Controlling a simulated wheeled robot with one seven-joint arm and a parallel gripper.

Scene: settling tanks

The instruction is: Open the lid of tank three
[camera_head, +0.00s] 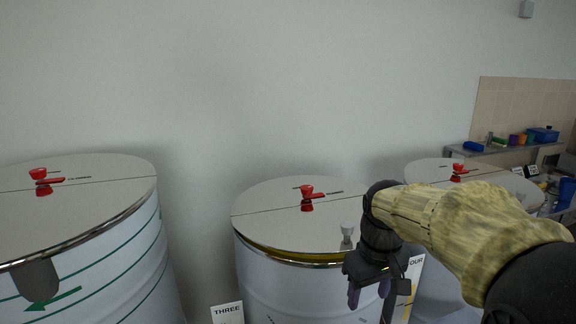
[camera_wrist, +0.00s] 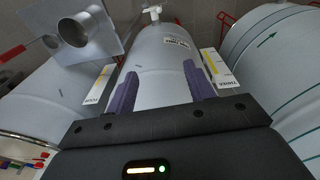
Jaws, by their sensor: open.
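The middle tank (camera_head: 285,285) is a pale cylinder with a THREE sign (camera_head: 227,313) at its left front; a FOUR sign (camera_head: 414,268) stands at its right. Its silver lid (camera_head: 270,215) lies flat and closed, with a seam across it, a red clamp (camera_head: 307,194) on top and a small grey knob (camera_head: 347,231) near the front right edge. My gripper (camera_head: 369,297) hangs open and empty, pointing down, at the tank's front right, below lid height. In the wrist view, the purple fingers of my gripper (camera_wrist: 163,75) stand either side of a pale tank wall (camera_wrist: 164,50), with no visible contact.
A green-striped tank (camera_head: 85,210) stands at the left and another tank (camera_head: 430,172) at the right, partly behind my arm. A bench (camera_head: 510,148) with coloured items is at the far right. A white tap (camera_wrist: 152,13) shows in the wrist view.

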